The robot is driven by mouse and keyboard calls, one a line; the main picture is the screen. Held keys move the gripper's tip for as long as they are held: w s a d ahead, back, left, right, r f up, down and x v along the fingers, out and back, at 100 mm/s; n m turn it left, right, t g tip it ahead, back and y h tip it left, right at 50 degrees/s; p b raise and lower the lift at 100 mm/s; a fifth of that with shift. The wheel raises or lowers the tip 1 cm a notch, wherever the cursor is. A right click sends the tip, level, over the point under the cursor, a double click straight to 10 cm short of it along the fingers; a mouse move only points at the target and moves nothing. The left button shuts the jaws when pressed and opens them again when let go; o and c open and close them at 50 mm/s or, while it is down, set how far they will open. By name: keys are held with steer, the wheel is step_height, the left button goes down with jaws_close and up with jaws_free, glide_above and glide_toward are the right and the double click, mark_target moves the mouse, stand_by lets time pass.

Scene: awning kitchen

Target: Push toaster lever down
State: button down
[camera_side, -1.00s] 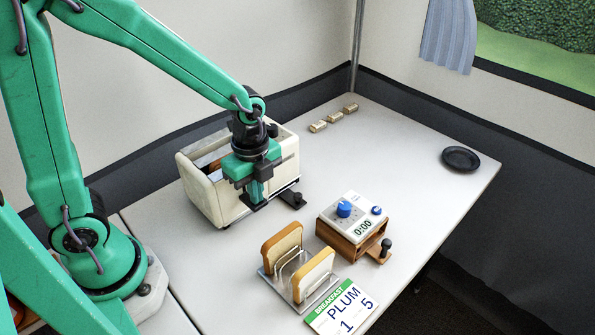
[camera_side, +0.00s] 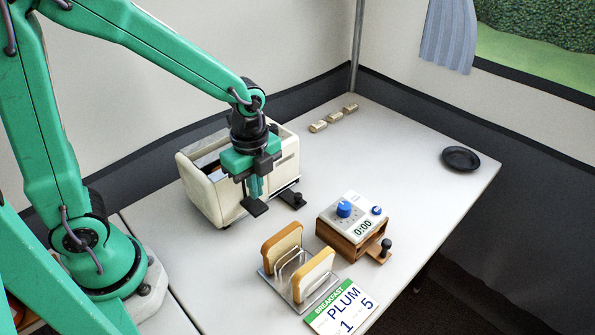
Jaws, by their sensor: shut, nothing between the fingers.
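The cream toaster (camera_side: 203,194) stands on the table by the back wall, with something brown showing in its open top. Two dark tabs stick out low at its front side: a left tab (camera_side: 255,207) and a right tab (camera_side: 293,199) with a small knob. I cannot tell for sure which is the lever. My gripper (camera_side: 256,187) is shut and empty, pointing down in front of the toaster's near side. Its fingertips are just above the left tab; contact cannot be told. The gripper hides part of the toaster's front.
A toast rack (camera_side: 301,287) with two bread slices stands in front. A wooden timer box (camera_side: 345,239) reading 0:00 is to its right, beside a printed card (camera_side: 342,309).

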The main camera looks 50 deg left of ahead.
steer(key=shift+r, duration=0.2)
step_height(320, 180, up, 7)
stand_by(1.1)
